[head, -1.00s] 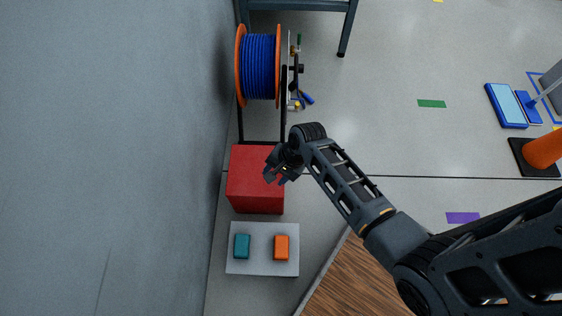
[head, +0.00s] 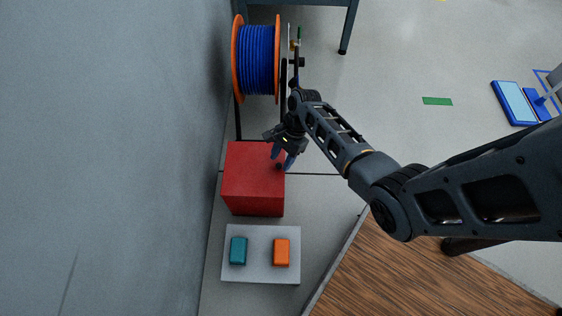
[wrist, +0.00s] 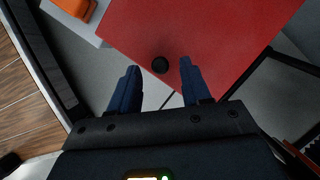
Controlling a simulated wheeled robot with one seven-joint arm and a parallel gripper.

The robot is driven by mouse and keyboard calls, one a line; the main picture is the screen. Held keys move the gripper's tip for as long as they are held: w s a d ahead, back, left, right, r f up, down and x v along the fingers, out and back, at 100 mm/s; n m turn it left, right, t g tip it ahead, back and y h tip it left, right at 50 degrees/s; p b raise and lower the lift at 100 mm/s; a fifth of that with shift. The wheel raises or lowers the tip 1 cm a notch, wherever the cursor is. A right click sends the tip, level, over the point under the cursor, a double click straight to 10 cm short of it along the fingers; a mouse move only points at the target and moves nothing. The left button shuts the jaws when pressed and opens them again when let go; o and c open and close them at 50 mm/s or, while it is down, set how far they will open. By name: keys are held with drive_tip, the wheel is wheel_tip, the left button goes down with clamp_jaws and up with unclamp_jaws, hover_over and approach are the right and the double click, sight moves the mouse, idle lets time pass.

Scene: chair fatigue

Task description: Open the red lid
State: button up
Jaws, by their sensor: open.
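The red box with its red lid (head: 250,165) sits on the floor by the wall, and the lid looks shut. My gripper (head: 284,160) is over the lid's right edge in the head view. Whether the fingertips touch the lid cannot be told.
A grey tray (head: 262,276) with a teal block (head: 238,251) and an orange block (head: 281,252) lies just below the box. A blue cable reel (head: 257,60) stands above it. The wall is on the left; a wooden surface (head: 400,275) is at lower right.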

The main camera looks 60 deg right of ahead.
drive_tip(key=shift+w+a+f, duration=0.1)
drive_tip(key=shift+a+f, duration=0.1)
drive_tip(key=shift+f, duration=0.3)
clamp_jaws()
idle(0.4)
